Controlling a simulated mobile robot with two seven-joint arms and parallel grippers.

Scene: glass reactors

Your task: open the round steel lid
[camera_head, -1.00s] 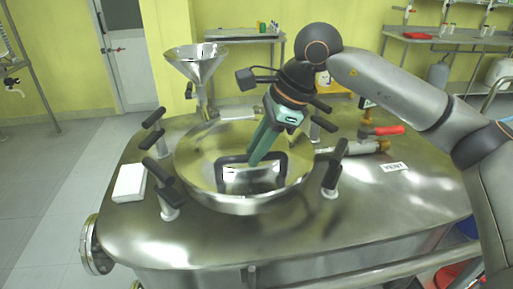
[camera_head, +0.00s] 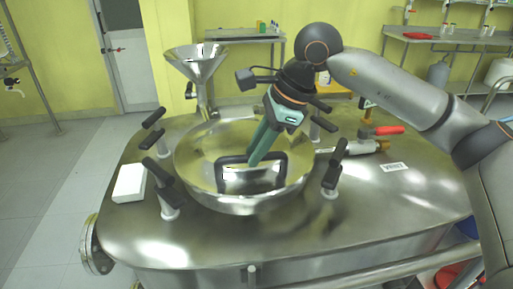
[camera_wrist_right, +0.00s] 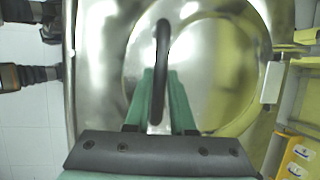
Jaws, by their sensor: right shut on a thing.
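The round steel lid (camera_head: 200,165) lies in the top of the steel vessel and looks level and closed. Its black bar handle (camera_head: 283,166) stands up at the near side. My right gripper (camera_head: 253,161) reaches down from behind, its green fingers shut on the handle. In the right wrist view, the handle (camera_wrist_right: 162,50) runs between the two green fingers (camera_wrist_right: 162,105), with the lid (camera_wrist_right: 205,90) beneath. The exact finger contact is partly hidden. My left gripper is not in view.
Black-handled clamps (camera_head: 162,172) (camera_head: 337,168) stand around the lid's rim. A steel funnel (camera_head: 197,65) rises behind left. A white box (camera_head: 129,183) lies on the vessel top at left. A red-handled valve (camera_head: 388,131) sits at right. The space above the lid's left side is clear.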

